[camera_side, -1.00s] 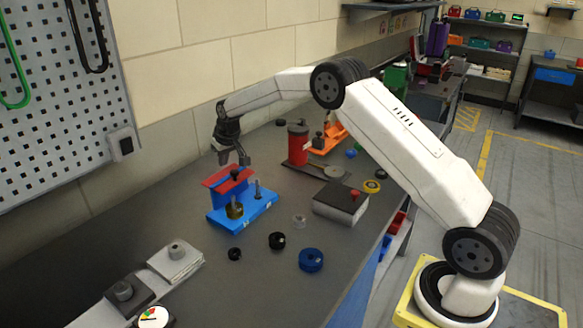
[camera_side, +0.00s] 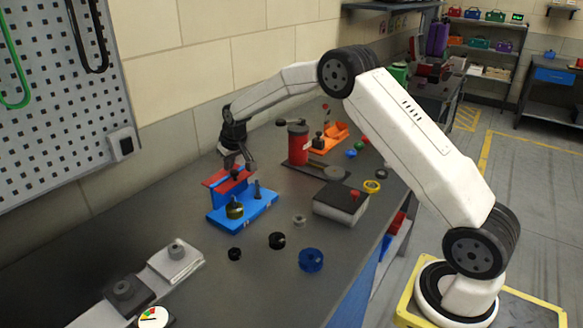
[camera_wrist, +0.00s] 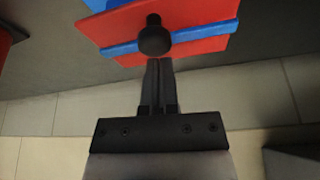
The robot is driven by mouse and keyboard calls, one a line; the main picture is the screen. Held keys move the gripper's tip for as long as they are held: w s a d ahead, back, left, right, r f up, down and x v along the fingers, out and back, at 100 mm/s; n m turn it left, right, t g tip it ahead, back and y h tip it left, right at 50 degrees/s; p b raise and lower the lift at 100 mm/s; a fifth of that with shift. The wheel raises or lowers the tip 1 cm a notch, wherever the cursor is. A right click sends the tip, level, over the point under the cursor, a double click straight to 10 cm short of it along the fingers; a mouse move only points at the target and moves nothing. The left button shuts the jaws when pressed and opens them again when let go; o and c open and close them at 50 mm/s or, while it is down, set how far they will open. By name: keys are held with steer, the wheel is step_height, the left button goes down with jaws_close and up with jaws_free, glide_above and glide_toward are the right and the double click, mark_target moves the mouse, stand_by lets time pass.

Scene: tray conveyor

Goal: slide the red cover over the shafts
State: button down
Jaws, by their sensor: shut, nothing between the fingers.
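The red cover (camera_side: 215,181) sits at the top of the back part of the blue fixture (camera_side: 222,218). A black knob stands on it, and a blue strip crosses it, in the wrist view (camera_wrist: 105,27). The fixture's base carries a brass-coloured piece (camera_side: 235,210) and a thin dark shaft (camera_side: 257,190), both in front of or beside the cover rather than under it. My gripper (camera_side: 245,167) is shut and empty, just above and behind the cover. In the wrist view its fingertips (camera_wrist: 159,62) end right beside the black knob (camera_wrist: 154,37); I cannot tell whether they touch it.
Loose round parts lie in front, including a blue ring (camera_side: 311,260) and a black one (camera_side: 277,240). A grey block with a red knob (camera_side: 341,202) and a red cylinder (camera_side: 298,145) stand to the right. The wall is close behind the fixture.

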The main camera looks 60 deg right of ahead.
mark_target(238, 180)
steer(key=shift+s, duration=2.05)
steer(key=shift+w+d+r, duration=0.15)
steer(key=shift+w+r, duration=0.05)
steer(key=shift+w, duration=0.8)
steer(key=shift+w+d+r, duration=0.15)
steer(key=shift+w, duration=0.85)
steer(key=v, duration=1)
steer(key=s+a+f, duration=0.3)
steer(key=s, duration=0.7)
steer(key=s+a+f+n+g, duration=0.1)
steer(key=s+a+f, duration=0.2)
steer(key=s, duration=0.7)
steer(key=s+a+f, duration=0.3)
steer(key=s+a, duration=0.1)
steer(key=s, duration=0.6)
steer(key=shift+n+y, duration=0.3)
steer(key=shift+n, duration=0.1)
steer(key=shift+a+f, duration=0.1)
steer(key=shift+a, duration=0.05)
